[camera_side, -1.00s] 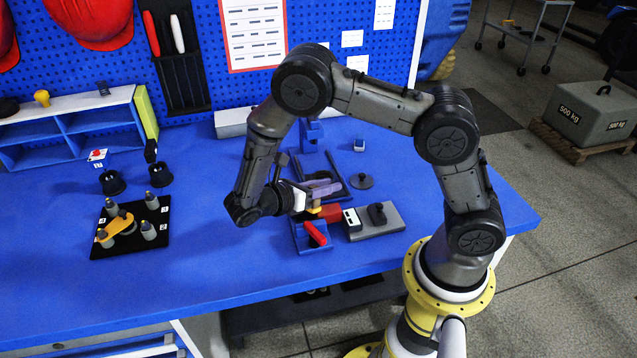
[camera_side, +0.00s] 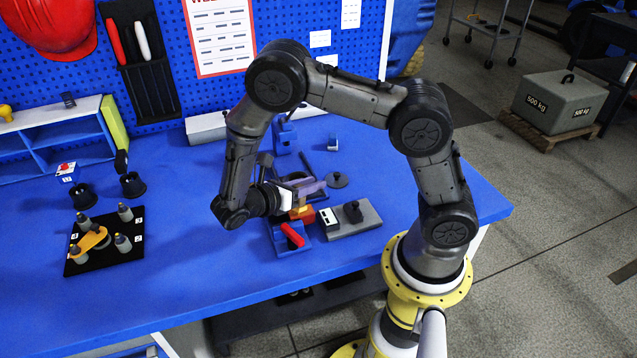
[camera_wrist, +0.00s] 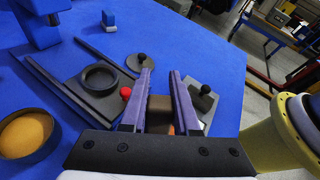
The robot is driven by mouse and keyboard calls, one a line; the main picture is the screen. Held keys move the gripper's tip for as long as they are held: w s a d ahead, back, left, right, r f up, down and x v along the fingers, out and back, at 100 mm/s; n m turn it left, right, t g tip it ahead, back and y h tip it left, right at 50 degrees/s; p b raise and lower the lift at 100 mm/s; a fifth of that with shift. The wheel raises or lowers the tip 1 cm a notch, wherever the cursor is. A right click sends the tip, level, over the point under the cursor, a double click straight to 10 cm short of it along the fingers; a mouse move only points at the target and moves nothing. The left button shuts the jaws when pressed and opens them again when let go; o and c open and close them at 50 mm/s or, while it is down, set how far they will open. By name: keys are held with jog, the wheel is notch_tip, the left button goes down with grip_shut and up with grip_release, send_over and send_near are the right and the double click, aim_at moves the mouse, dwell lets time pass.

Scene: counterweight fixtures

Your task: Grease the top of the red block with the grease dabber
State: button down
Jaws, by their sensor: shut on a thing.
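My gripper (camera_side: 312,188) has two purple fingers, shut on the grease dabber. In the wrist view, the fingers of my gripper (camera_wrist: 160,85) close around its brown blocky part (camera_wrist: 160,103). The red block (camera_side: 309,217) is small and sits by the blue fixture, directly below the fingers in the side view. An orange-yellow patch (camera_side: 299,211) shows at its top. I cannot tell whether this is the dabber's end, grease, or both. In the wrist view a bit of orange shows low between the fingers; the dabber and fingers hide most of the block.
A round dark dish of orange stuff (camera_wrist: 25,132) lies left in the wrist view. A red-handled blue fixture (camera_side: 292,236) and a grey plate with a black knob (camera_side: 352,212) are close by. A black board with pegs (camera_side: 104,241) stands left. The front left table is clear.

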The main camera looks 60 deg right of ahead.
jog(key=shift+w+a+f, duration=0.15)
jog(key=shift+w+a, duration=1.45)
jog(key=shift+a, duration=0.1)
notch_tip(320, 180, up, 8)
jog(key=shift+r, duration=0.2)
jog(key=shift+s+d, duration=0.1)
jog(key=shift+s, duration=0.05)
jog(key=shift+s+d+f, duration=0.25)
jog(key=shift+d+f, duration=0.05)
jog(key=shift+f, duration=0.2)
jog(key=shift+r, duration=0.1)
